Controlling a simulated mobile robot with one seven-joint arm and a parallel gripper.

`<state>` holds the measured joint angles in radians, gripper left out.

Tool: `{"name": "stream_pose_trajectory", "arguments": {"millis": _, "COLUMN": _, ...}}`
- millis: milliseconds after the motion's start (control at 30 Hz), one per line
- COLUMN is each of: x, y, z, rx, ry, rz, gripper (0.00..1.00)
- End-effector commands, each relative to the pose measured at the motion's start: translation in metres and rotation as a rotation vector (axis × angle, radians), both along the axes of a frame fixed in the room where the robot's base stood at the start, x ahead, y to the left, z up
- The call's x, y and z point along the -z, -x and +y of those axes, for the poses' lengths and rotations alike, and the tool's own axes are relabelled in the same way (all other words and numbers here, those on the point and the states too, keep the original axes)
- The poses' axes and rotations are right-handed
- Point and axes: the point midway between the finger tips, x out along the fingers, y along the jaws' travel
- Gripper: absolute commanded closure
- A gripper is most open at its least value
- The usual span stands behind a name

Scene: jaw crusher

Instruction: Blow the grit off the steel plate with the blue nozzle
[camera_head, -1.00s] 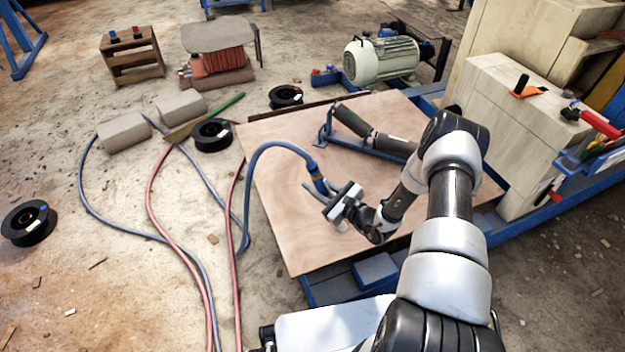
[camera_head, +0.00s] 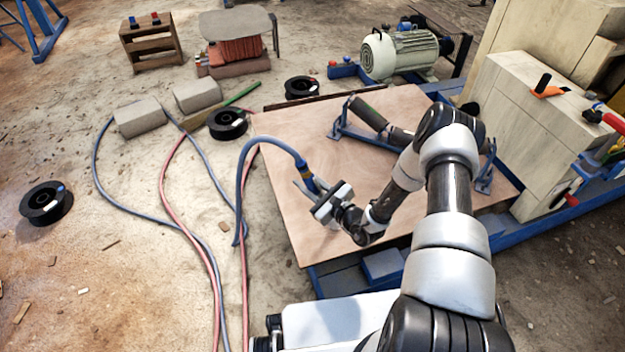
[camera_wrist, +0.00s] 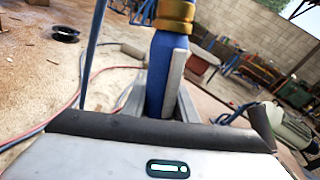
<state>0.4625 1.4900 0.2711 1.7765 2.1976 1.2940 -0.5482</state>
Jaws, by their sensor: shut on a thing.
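The blue nozzle (camera_head: 312,185) is held in my gripper (camera_head: 311,193), above the left part of a broad tan sheet (camera_head: 290,140). A yellowish collar joins the nozzle to a blue hose that arches up and left. In the wrist view the blue nozzle (camera_wrist: 160,75) stands between the grey fingers of my gripper (camera_wrist: 155,100), with the collar at the top edge. The nozzle's outlet is hidden. I cannot tell whether the tan sheet is the steel plate, and no grit on it is clear at this size.
A roller on a blue frame (camera_head: 375,125) stands on the sheet's far side. A pale green motor (camera_head: 398,53) and pale blocky machine body (camera_head: 525,120) stand beyond and right. Blue and red hoses (camera_head: 180,160), grey blocks (camera_head: 138,117) and black reels (camera_head: 46,203) lie on the left floor.

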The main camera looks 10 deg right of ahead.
Motion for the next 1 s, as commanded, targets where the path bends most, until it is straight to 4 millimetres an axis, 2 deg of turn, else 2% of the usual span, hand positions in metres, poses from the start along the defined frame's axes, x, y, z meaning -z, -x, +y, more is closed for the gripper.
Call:
{"name": "stream_pose_trajectory", "arguments": {"millis": 433, "x": 0.000, "y": 0.005, "z": 0.030, "rx": 0.000, "ry": -0.001, "rz": -0.001, "gripper": 1.00}}
{"name": "stream_pose_trajectory", "arguments": {"millis": 1000, "x": 0.000, "y": -0.036, "z": 0.037, "rx": -0.001, "ry": 0.000, "rz": -0.002, "gripper": 1.00}}
